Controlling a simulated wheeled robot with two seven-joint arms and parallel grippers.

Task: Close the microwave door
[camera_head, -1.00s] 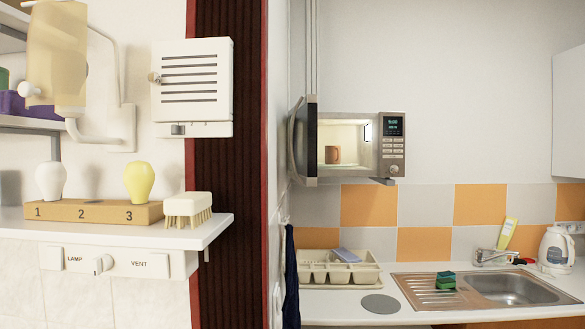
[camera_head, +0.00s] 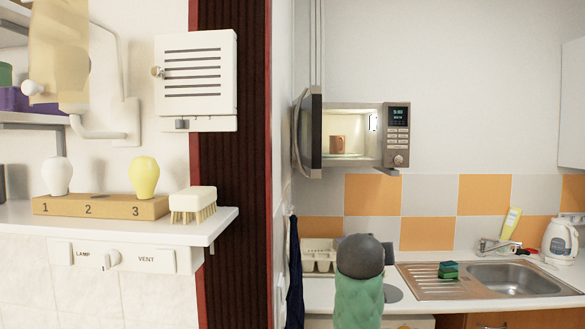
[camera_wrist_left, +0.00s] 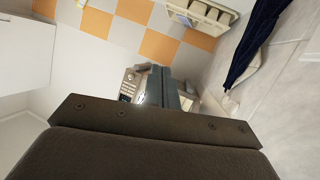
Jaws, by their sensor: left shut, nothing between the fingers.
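The microwave (camera_head: 350,168) hangs on the wall in the head view. Its door (camera_head: 308,135) stands open, swung out at the left side and seen nearly edge-on. A brown mug (camera_head: 337,144) stands inside the lit cavity. The microwave's button panel (camera_wrist_left: 130,85) also shows in the left wrist view, partly hidden behind my left gripper (camera_wrist_left: 161,72). The gripper's fingers are shut and empty, pointing toward the microwave; I cannot tell whether they touch the door. The head view shows one of my arm links, green with a dark end, but no fingers. My right gripper is in neither view.
A dark blue towel (camera_head: 294,270) hangs at the left. A shelf (camera_head: 150,226) with bulbs and a brush juts out at far left.

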